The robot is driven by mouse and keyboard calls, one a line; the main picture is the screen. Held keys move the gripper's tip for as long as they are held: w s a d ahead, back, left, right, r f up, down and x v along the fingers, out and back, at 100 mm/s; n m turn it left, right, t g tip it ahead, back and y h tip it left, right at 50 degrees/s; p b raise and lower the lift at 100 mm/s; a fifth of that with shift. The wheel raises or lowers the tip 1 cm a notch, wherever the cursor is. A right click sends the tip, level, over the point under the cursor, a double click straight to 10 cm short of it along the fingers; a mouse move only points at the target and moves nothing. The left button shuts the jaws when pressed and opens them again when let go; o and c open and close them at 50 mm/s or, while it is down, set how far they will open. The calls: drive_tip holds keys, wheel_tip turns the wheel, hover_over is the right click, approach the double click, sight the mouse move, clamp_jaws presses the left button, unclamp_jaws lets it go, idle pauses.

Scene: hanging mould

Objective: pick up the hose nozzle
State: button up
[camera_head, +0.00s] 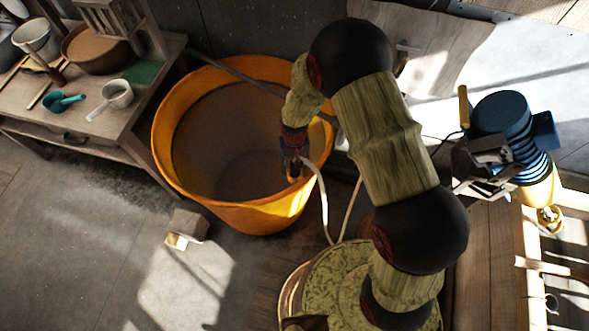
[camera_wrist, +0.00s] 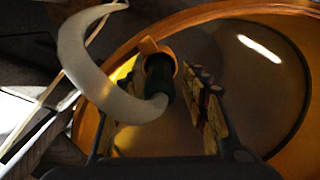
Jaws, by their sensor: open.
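The hose nozzle (camera_wrist: 160,76) is dark with an orange collar, and a whitish hose (camera_wrist: 80,60) curves from its lower end. It shows small in the head view (camera_head: 293,174), at the right inner rim of the orange tub. My gripper (camera_wrist: 154,92) is open, with its patterned right finger (camera_wrist: 207,105) to the right of the nozzle. The left finger is mostly hidden behind the hose. The nozzle appears between the fingers, towards their tips; I cannot tell whether either touches it. In the head view my gripper (camera_head: 294,158) points down over the tub's rim.
The large orange tub (camera_head: 168,160) holds brown liquid or has a brown inside. A wooden bench (camera_head: 60,115) with bowls and scoops stands at the left. A small block (camera_head: 187,226) lies on the floor. A blue machine (camera_head: 500,115) stands at the right.

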drive_tip(key=shift+c, duration=0.9)
clamp_jaws()
